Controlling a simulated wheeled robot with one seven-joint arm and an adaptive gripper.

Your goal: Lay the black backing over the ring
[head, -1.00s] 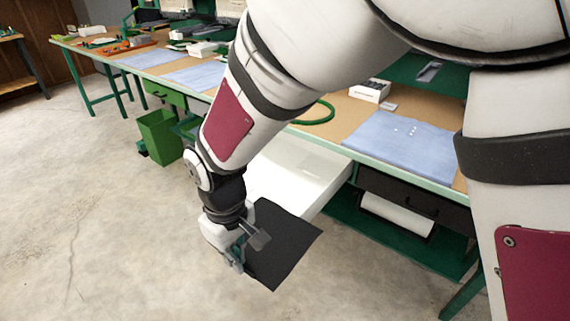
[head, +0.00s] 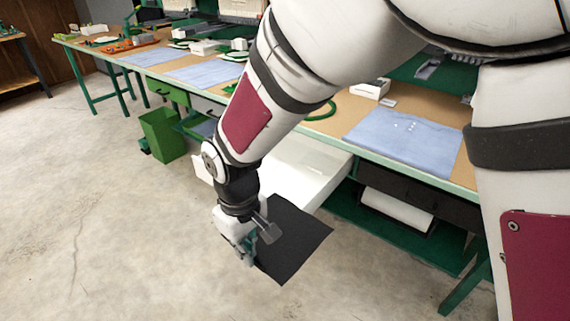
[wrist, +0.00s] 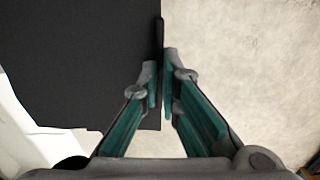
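The black backing (head: 292,240) is a flat dark sheet in the air over the floor, in front of the workbench. My gripper (head: 248,258) is at its left edge. In the wrist view, the fingers of my gripper (wrist: 161,85) are closed together on the edge of the black backing (wrist: 75,65), which spreads out to the left. A green ring (head: 327,110) lies on the brown bench top, left of a blue mat. My arm hides much of the ring. The backing is well away from the ring, lower and nearer.
A white box-like drawer or tray (head: 305,165) juts out below the bench edge, just behind the backing. A blue mat (head: 405,140) with small white pieces and a white box (head: 371,88) are on the bench. A green bin (head: 163,134) stands left. The floor at left is clear.

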